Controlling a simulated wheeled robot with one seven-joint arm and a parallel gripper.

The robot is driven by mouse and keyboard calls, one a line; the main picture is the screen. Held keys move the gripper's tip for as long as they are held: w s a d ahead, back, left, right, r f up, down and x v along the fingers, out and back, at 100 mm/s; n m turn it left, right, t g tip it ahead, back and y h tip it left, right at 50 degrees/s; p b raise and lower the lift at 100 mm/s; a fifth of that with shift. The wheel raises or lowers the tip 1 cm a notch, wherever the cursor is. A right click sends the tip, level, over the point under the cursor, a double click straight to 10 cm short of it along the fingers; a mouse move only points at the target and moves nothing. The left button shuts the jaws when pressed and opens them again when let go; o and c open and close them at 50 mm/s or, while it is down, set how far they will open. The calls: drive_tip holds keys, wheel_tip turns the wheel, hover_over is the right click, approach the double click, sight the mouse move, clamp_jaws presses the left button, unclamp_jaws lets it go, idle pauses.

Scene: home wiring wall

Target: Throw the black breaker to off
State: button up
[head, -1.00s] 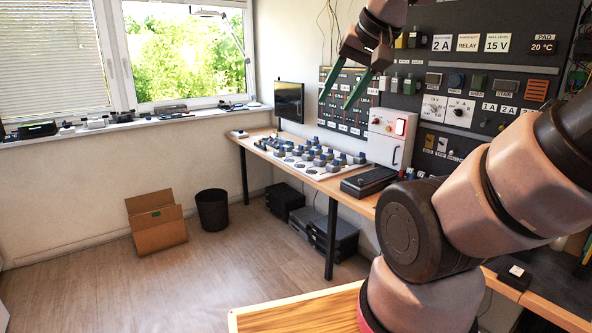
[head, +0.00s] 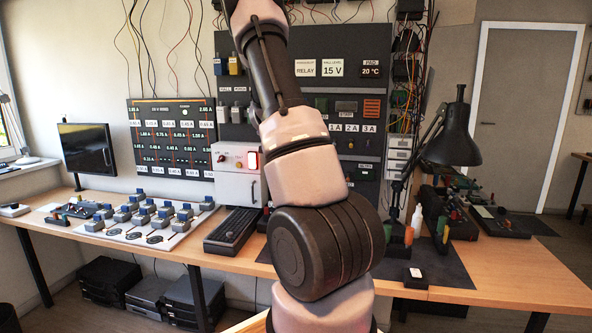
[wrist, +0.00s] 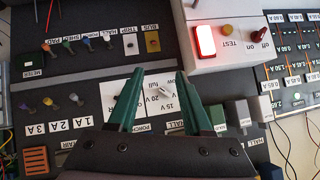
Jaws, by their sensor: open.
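My gripper (wrist: 162,88) is open and empty in the wrist view. Its two green fingers are spread in front of the dark panel (wrist: 75,85), over white dial plates (wrist: 168,97) marked in volts. In the head view the gripper is hidden or out of frame, and my arm covers the panel's middle. I cannot pick out the black breaker for certain. Grey and pale blocks (wrist: 240,112) stand right of the fingers, above a label that reads HALL. The fingers and gripper body hide part of that row. The wrist picture shows the panel upside down.
A white test box (head: 238,172) with a lit red lamp (wrist: 205,41) juts out beside the panel. Several small coloured levers (wrist: 68,47) line the panel. A bench (head: 520,275) runs below, with a black desk lamp (head: 455,135) at right. Loose wires hang above.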

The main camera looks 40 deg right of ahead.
drive_tip(key=w+d+f+h, duration=0.1)
drive_tip(key=w+d+f, duration=0.2)
drive_tip(key=d+f, duration=0.2)
drive_tip(key=w+d+f+h, duration=0.1)
drive_tip(key=w+d+f, duration=0.3)
drive_tip(key=d, duration=0.4)
drive_tip(key=w+d+f+n+h, duration=0.1)
drive_tip(key=w+d+f, duration=0.3)
drive_tip(key=d+f, duration=0.2)
drive_tip(key=shift+d+t+h, duration=0.2)
drive_tip(key=shift+t+h, duration=0.1)
drive_tip(key=shift+h, duration=0.1)
clamp_jaws()
